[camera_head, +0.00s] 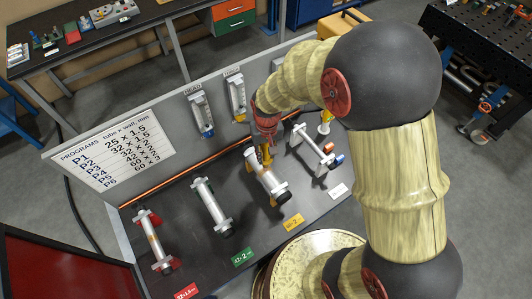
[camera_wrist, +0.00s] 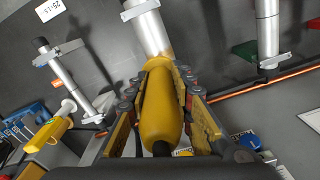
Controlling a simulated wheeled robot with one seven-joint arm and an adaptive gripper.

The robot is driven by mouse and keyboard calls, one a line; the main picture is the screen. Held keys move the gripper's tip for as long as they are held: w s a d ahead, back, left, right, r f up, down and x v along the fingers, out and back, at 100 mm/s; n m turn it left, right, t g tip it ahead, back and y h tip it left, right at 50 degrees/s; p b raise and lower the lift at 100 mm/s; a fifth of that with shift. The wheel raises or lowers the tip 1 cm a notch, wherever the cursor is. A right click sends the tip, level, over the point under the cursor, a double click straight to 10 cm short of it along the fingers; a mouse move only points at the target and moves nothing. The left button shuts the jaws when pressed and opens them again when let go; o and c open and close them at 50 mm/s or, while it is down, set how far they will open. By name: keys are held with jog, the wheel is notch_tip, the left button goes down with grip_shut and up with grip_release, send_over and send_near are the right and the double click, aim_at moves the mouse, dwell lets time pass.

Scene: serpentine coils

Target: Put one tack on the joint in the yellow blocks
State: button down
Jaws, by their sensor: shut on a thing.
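My gripper (camera_wrist: 162,105) is shut on a yellow tool handle (camera_wrist: 162,112) with a black tail end. In the head view my gripper (camera_head: 265,140) is above the far end of a silver tube (camera_head: 268,180) held in yellow blocks (camera_head: 274,202), behind the yellow label. In the wrist view this tube (camera_wrist: 148,32) lies straight beyond the tool. The front of the tool is hidden behind the handle and fingers, so I cannot tell whether its tip touches the tube. The joint is not clear to see.
Other tubes stand in blocks by the red (camera_head: 154,240) and green (camera_head: 212,205) labels, and another stand (camera_head: 318,150) is at right. A grey back panel with a program sign (camera_head: 120,145) and a copper-coloured tube (camera_head: 160,187) run behind. Bare bench lies between the stands.

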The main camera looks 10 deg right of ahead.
aim_at(266, 149)
jog(key=shift+s+f, duration=0.25)
jog(key=shift+s, duration=0.1)
jog(key=shift+w+r+p, duration=0.2)
jog(key=shift+r+p, duration=0.35)
jog(key=shift+r, duration=0.4)
jog(key=shift+w+r+p, duration=0.15)
jog(key=shift+r+p, duration=0.4)
jog(key=shift+r, duration=0.35)
jog(key=shift+r+p, duration=1.1)
jog(key=shift+r, duration=0.8)
jog(key=shift+f, duration=0.1)
